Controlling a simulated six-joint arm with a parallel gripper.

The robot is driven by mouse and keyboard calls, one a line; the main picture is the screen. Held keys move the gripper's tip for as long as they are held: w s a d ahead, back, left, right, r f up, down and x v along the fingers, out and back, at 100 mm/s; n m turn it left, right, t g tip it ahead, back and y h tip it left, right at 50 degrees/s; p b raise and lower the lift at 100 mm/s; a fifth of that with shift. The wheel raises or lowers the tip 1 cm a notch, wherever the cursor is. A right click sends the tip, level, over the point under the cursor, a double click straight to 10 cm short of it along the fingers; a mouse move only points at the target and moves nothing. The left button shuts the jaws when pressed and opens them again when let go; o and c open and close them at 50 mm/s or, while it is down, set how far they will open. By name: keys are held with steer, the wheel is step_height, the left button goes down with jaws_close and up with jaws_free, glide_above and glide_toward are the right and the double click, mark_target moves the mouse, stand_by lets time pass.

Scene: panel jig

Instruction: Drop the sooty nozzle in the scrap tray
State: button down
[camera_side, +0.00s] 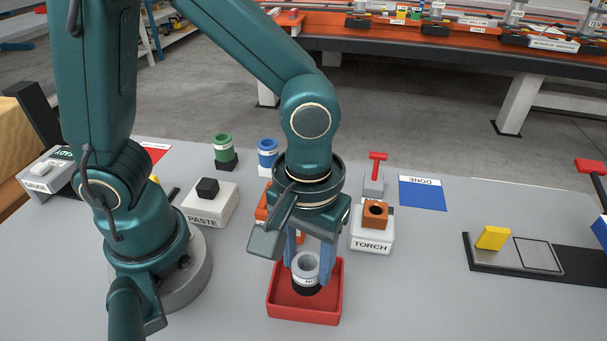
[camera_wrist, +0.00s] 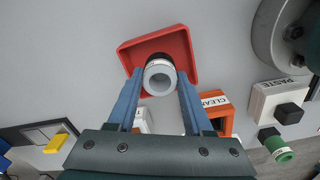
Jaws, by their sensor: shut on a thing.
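The grey nozzle (camera_side: 305,266) has a white label band and a black lower end. It is upright between the two blue fingers of my gripper (camera_side: 308,274), which is shut on it. The red scrap tray (camera_side: 335,300) lies around and below it in the side view. In the wrist view the nozzle (camera_wrist: 159,80) lies between the fingertips, in front of the red tray (camera_wrist: 130,59). I cannot tell whether its black end touches the tray floor.
A white TORCH block (camera_side: 371,241) with an orange piece stands right of the tray. An orange CLEAN box (camera_wrist: 221,110) is close by, partly hidden by my gripper in the side view. The white PASTE block (camera_side: 210,206) stands left. Bare table lies right of the tray.

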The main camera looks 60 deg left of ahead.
mark_target(308, 263)
steer(key=shift+f, duration=0.15)
steer(key=shift+c, duration=1.5)
jaws_free()
step_height(308, 263, up, 12)
steer(key=s+a+f+m+t, duration=0.1)
steer(key=a+m+t, duration=0.4)
steer(key=a, duration=0.5)
steer(key=shift+a+f+t, duration=0.3)
steer(key=shift+a+f, duration=0.1)
